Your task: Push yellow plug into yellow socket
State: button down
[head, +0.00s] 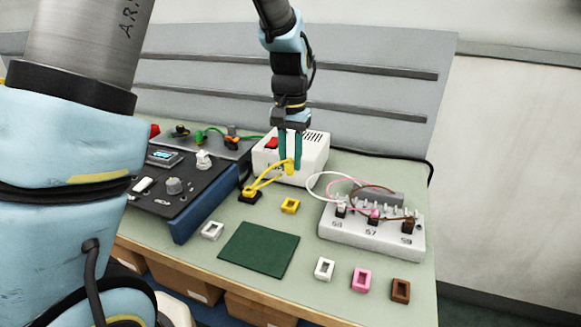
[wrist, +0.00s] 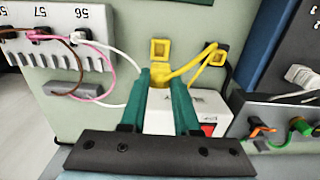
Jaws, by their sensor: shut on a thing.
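The yellow plug (head: 289,168) is held between the green fingertips of my gripper (head: 289,161), in front of the white box. In the wrist view the plug (wrist: 160,77) shows between the fingertips (wrist: 162,80). A yellow cable (head: 265,180) runs from it to a yellow end on a black base (head: 249,196) on the table. The yellow socket (head: 290,205), a small block with a square opening, lies on the table nearer the head camera. In the wrist view the socket (wrist: 160,50) is just beyond the fingertips, apart from the plug. The plug's lower end is hard to make out.
The white box (head: 312,155) with a red switch stands behind the plug. The terminal block (head: 345,240) with white, pink and brown wires is to the right, the dark control panel (head: 165,185) to the left. Several small coloured blocks and a green mat (head: 258,250) lie in front.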

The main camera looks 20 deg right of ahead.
jog(key=w+a+f, duration=0.2)
jog(key=w+a, duration=0.6)
jog(key=shift+a+f+b, duration=0.15)
jog(key=shift+a+b, duration=0.25)
jog(key=shift+f, duration=0.1)
dwell(0.4)
jog(key=shift+f+b, duration=1.15)
jog(key=shift+f, duration=1)
jog(key=shift+f, duration=0.45)
